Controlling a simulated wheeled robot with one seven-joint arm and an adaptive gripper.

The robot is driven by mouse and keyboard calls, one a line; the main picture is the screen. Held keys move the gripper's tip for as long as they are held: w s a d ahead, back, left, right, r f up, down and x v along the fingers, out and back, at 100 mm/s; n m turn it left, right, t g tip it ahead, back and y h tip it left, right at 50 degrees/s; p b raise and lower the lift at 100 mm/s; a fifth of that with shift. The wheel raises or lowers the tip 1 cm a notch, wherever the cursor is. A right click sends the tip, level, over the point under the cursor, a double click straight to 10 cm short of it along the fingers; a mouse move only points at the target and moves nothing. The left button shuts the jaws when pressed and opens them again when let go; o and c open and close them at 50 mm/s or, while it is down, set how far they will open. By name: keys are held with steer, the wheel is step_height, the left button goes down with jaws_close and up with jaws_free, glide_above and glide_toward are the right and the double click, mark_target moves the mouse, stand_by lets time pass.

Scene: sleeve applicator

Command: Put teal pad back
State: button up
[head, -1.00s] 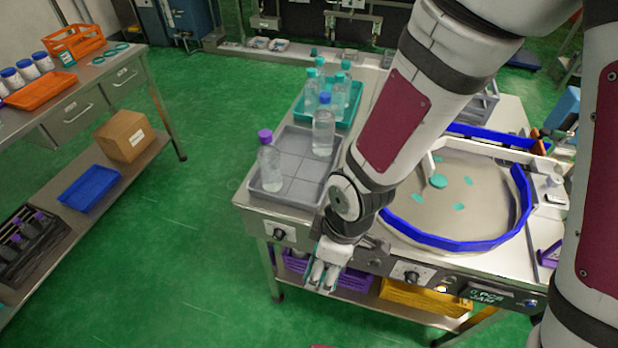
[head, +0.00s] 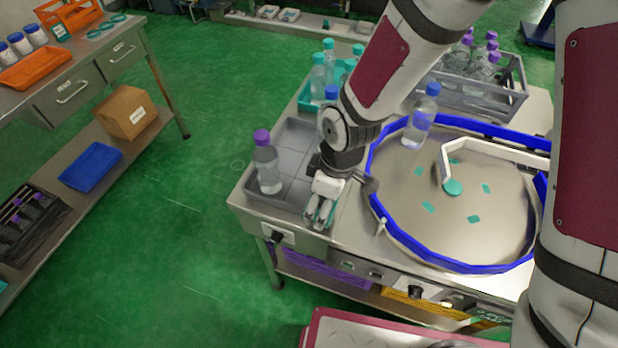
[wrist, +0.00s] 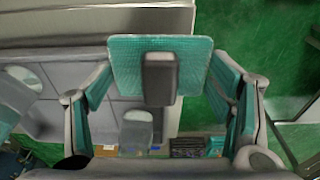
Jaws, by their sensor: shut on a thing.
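My gripper (wrist: 160,72) is shut on the teal pad (wrist: 128,58), a flat gridded square with a grey block on its face. The two fingers sit at the pad's left and right edges. In the head view my gripper (head: 320,212) points down at the table's near edge, by the front right corner of the grey tray (head: 290,150). Only a little teal shows there between the fingers, so the gap beneath the pad cannot be told.
A purple-capped bottle (head: 266,163) stands in the grey tray. To the right is a round blue-rimmed table (head: 450,230) with several small teal pieces and a blue-capped bottle (head: 421,118). A crate (head: 478,98) of purple-capped bottles stands behind. Green floor is free at left.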

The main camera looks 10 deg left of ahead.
glide_above(307, 187)
steer(key=shift+d+f, duration=0.25)
steer(key=shift+f, duration=0.2)
steer(key=shift+f+p, duration=0.65)
steer(key=shift+f, duration=1.05)
steer(key=shift+f, duration=0.2)
steer(key=o, duration=1.1)
steer(key=r, duration=0.4)
steer(key=d+r+b, duration=0.1)
steer(key=r, duration=0.7)
steer(key=shift+s+d+r+b, duration=0.15)
steer(key=shift+d+b, duration=0.15)
steer(key=shift+d, duration=0.05)
